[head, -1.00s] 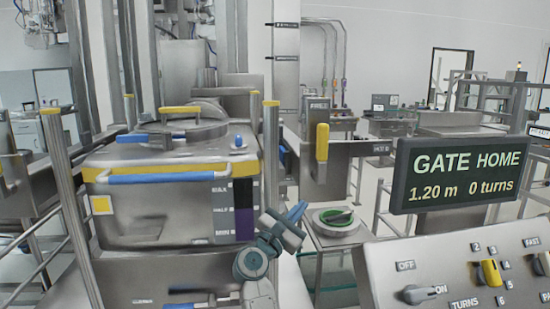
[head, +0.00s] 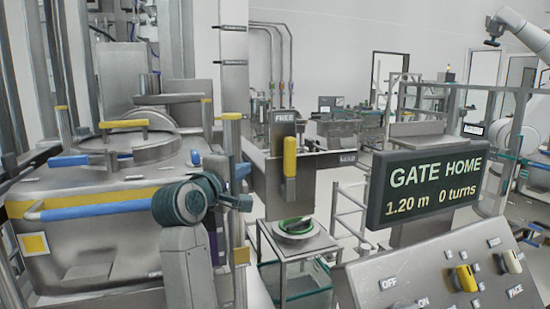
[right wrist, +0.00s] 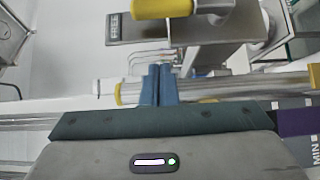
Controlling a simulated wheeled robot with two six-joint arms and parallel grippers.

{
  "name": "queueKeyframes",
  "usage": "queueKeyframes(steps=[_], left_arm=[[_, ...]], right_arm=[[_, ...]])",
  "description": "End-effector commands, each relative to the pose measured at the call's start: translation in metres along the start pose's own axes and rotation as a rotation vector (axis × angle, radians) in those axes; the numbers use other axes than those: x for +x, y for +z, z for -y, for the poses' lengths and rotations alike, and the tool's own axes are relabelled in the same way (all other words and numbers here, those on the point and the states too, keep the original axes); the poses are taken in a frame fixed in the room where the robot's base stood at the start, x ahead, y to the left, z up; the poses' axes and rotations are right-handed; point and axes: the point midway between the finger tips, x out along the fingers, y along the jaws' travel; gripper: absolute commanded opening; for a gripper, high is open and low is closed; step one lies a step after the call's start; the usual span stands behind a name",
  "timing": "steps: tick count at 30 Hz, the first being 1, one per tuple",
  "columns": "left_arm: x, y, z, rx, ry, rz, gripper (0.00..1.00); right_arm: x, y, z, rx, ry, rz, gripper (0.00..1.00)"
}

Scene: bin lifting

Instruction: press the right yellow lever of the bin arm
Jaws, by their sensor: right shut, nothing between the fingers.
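In the right wrist view the yellow lever (right wrist: 165,8) is cut off by the top edge, beyond the fingertips. My right gripper (head: 240,170) is left of the lever and lower than its top in the head view, apart from it. Its blue fingers are together and empty in the right wrist view (right wrist: 157,72). My left gripper is not in view.
The grey bin (head: 110,235) with yellow band and blue handle fills the left. A yellow-topped post (head: 231,145) stands near my right gripper. A stand with a green ring (head: 294,226) is below the lever. The GATE HOME display (head: 432,185) and control panel (head: 445,280) are right.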

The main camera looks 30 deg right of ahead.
Motion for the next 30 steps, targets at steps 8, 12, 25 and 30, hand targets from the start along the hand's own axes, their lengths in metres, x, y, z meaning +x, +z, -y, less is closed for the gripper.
queueKeyframes(steps=[8,12,25,30], left_arm=[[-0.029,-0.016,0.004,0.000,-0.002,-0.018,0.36],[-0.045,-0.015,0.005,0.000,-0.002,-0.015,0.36],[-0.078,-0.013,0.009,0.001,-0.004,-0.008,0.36],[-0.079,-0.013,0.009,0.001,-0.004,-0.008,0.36]], right_arm=[[0.046,0.002,-0.006,-0.007,0.003,0.006,0.00],[0.073,0.002,-0.006,-0.008,0.003,0.006,0.00],[0.118,0.026,-0.002,-0.003,0.001,0.003,0.00],[0.120,0.029,-0.001,-0.002,0.000,0.001,0.00]])
